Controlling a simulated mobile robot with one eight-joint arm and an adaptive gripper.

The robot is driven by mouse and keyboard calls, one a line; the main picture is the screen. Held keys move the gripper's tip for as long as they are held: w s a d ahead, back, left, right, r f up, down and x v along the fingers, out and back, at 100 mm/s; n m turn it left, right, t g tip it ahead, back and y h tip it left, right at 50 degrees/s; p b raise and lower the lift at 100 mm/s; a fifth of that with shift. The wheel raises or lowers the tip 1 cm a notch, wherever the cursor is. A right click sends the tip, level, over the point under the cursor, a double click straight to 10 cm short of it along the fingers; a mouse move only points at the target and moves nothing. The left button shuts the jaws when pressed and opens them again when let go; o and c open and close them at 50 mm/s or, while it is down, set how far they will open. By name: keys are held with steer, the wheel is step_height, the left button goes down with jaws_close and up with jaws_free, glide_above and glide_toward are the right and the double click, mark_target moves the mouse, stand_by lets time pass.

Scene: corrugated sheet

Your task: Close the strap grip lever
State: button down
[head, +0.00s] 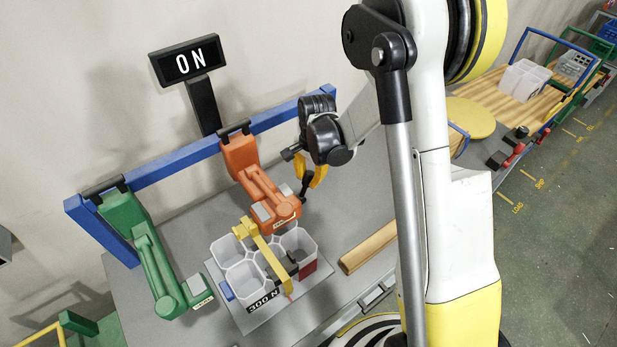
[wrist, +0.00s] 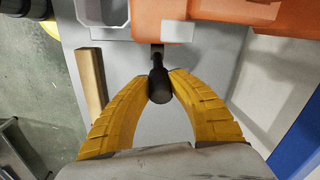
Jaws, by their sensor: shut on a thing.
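An orange hinged unit (head: 262,190) hangs from the blue rail and reaches down to the tray of white cups. It also fills the top of the wrist view (wrist: 215,12). A short dark lever handle (wrist: 158,85) sticks out from its edge toward my gripper (wrist: 160,76). My gripper's yellow fingers are shut on this handle, one on each side. In the head view my gripper (head: 308,182) is just right of the orange unit, and the handle there is mostly hidden. A yellow strap-like bar (head: 266,256) crosses the cups. I cannot tell the lever's angle.
A green hinged unit (head: 153,255) hangs at the left of the blue rail (head: 180,162). White cups (head: 244,280) stand on a plate marked "300 N". A wooden bar (head: 367,247) lies to their right. A sign (head: 191,62) reads ON. Grey bench around is partly clear.

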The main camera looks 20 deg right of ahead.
mark_target(293, 195)
steer(key=shift+a, duration=0.1)
steer(key=a+h+b, duration=0.1)
steer(key=a+t+h+b, duration=0.1)
steer(key=h+b, duration=0.1)
steer(key=shift+s+a, duration=0.25)
steer(key=shift+s, duration=0.15)
steer(key=a+h+b, duration=0.1)
steer(key=h+b, duration=0.1)
steer(key=a+t+h+b, duration=0.1)
steer(key=h+b, duration=0.1)
steer(key=shift+s+a+b, duration=0.25)
steer(key=shift+s+b, duration=0.15)
steer(key=shift+r, duration=0.1)
steer(key=c, duration=1.2)
jaws_free()
steer(key=shift+o, duration=0.2)
steer(key=v, duration=1.2)
steer(key=shift+s, duration=0.25)
